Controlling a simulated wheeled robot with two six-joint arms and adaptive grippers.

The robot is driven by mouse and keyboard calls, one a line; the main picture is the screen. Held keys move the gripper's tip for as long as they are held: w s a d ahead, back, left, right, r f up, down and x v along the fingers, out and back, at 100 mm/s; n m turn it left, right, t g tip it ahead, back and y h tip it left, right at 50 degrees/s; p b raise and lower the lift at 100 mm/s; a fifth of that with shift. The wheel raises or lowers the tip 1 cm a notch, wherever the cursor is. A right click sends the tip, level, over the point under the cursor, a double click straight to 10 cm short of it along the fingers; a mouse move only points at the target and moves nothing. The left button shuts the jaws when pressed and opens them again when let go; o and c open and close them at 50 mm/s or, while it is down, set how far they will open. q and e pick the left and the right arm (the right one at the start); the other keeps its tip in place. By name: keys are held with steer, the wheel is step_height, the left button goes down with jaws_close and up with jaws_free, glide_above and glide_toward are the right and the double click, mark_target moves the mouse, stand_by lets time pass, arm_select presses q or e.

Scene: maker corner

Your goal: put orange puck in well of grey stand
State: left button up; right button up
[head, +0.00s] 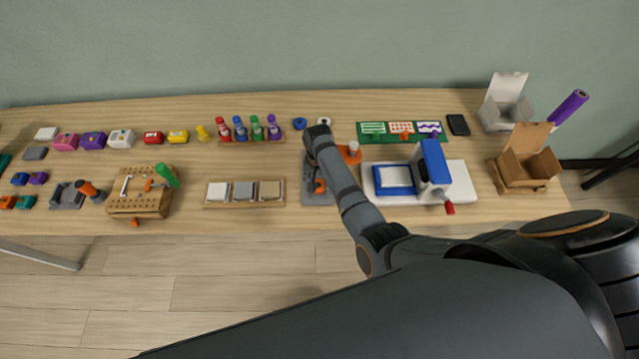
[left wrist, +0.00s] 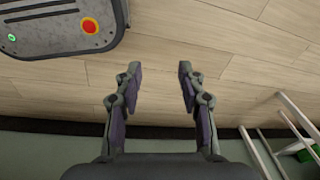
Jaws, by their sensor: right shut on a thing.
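The grey stand (head: 309,198) is on the table near the middle, in the head view, partly covered by my right arm. An orange piece, which I take for the orange puck (head: 320,187), shows at the stand beside my forearm. My right gripper (head: 315,178) is over the stand, mostly hidden by my wrist and forearm, and is shut on the puck. The well is hidden, and I cannot tell whether the puck is in it or above it. My left gripper (left wrist: 160,75) is open and empty above the floor in the left wrist view.
A blue ring (head: 299,124) and a white ring (head: 323,121) lie behind the stand. An orange piece with a white top (head: 352,150) and a blue-and-white machine (head: 432,165) stand to the right. A wooden tray (head: 244,205) lies to the left.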

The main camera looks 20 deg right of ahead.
steer(key=shift+s+r, duration=0.1)
steer(key=shift+s, duration=0.05)
steer(key=shift+s+a, duration=0.1)
steer(key=shift+a, duration=0.05)
steer(key=o, duration=1.1)
steer(key=shift+r+p, duration=0.4)
steer(key=shift+r, duration=0.05)
arm_select(q)
step_height(320, 180, up, 12)
steer(key=s+p, duration=0.2)
steer(key=p, duration=0.9)
steer(key=shift+r+p, duration=0.2)
steer(key=shift+p, duration=0.1)
arm_select(e)
step_height(320, 180, up, 11)
steer(key=shift+r, duration=0.1)
